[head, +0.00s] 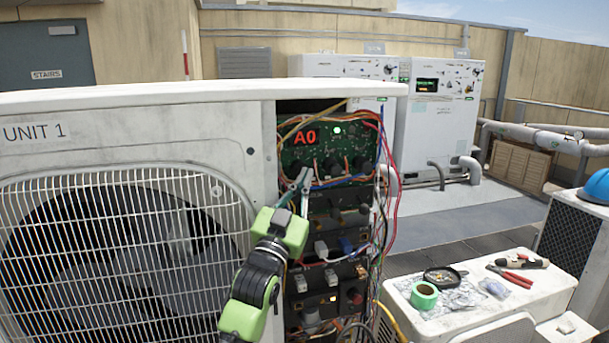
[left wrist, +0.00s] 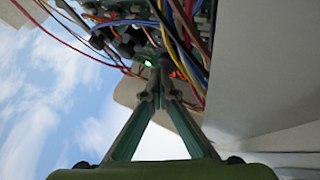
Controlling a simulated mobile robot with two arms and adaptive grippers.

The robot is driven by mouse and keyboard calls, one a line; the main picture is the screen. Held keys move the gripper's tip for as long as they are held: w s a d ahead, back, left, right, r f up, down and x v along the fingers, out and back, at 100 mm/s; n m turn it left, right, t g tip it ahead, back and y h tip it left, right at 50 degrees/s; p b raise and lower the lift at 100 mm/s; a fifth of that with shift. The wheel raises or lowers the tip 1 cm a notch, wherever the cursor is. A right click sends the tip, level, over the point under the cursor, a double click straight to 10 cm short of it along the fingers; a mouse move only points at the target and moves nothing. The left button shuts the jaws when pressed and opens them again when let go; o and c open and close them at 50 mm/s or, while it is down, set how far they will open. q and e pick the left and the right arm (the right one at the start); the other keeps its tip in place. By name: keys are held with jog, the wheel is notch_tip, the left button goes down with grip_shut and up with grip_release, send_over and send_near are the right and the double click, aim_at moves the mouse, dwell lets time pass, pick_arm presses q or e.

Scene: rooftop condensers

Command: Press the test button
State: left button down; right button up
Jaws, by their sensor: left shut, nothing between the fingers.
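A green circuit board (head: 345,150) sits at the top of the open bay of the unit marked UNIT 1. It carries a red display reading A0 (head: 305,138), a lit whitish-green light (head: 337,130) and several dark round parts along its lower edge. I cannot tell which part is the test button; no label is readable. My left gripper (head: 304,176) is shut and empty, its tips in front of the board's lower left edge. In the left wrist view the closed fingertips (left wrist: 157,74) point at the board, close to a glowing green light (left wrist: 148,63). Contact cannot be told.
Loose coloured wires (head: 392,170) hang along the bay's right side and cross the board. Dark modules (head: 335,235) fill the bay below. The fan grille (head: 110,250) is on the left. A white surface (head: 485,285) at the lower right holds green tape (head: 424,295) and red pliers (head: 515,278).

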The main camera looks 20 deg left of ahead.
pick_arm(q)
jog(key=shift+a+r, duration=0.3)
jog(key=shift+r, duration=0.2)
jog(key=shift+a+r, duration=0.25)
jog(key=shift+r, duration=0.2)
dwell(1.3)
jog(key=shift+f, duration=0.2)
jog(key=shift+d, duration=0.1)
jog(key=s+d+f, duration=0.1)
jog(key=s+d+f+p, duration=0.1)
jog(key=s, duration=0.1)
jog(key=shift+d, duration=0.4)
dwell(0.4)
